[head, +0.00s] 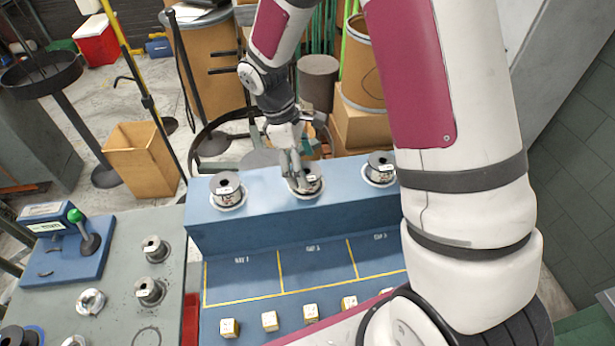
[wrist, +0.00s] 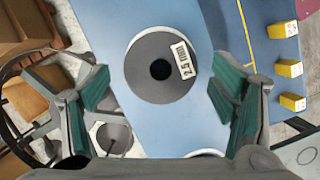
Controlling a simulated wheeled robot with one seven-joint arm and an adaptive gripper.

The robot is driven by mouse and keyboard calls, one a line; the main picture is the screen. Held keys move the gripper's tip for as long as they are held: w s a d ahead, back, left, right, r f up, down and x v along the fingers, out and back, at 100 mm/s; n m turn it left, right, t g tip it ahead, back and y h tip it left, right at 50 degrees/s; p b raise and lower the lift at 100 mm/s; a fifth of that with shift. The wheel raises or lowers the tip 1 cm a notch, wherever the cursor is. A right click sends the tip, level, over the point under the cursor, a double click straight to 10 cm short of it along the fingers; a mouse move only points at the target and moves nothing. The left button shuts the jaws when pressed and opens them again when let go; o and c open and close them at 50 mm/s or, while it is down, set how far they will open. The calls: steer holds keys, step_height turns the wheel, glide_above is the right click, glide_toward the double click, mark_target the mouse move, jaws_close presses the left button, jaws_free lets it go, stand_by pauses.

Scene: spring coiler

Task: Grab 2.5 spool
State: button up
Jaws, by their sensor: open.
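In the wrist view, a grey spool (wrist: 150,82) with a dark centre hole and a white "2.5 mm" label lies on the blue bench. My gripper (wrist: 158,100) is open, with one green-padded finger on each side of the spool's outline in that view. I see no contact between the pads and the spool. In the head view, my gripper (head: 300,186) is over the middle spool (head: 314,184) on the blue raised shelf (head: 256,200) and hides part of it.
Two other spools stand on the shelf, at its left (head: 227,190) and right (head: 380,168). Below are marked bays (head: 310,270) and several yellow blocks (head: 270,321). More spools (head: 150,291) stand on the grey table at left. My arm hides the shelf's right end.

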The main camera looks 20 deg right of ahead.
steer(key=shift+x, duration=1.3)
steer(key=c, duration=1.5)
steer(key=shift+c, duration=0.4)
steer(key=shift+r, duration=0.15)
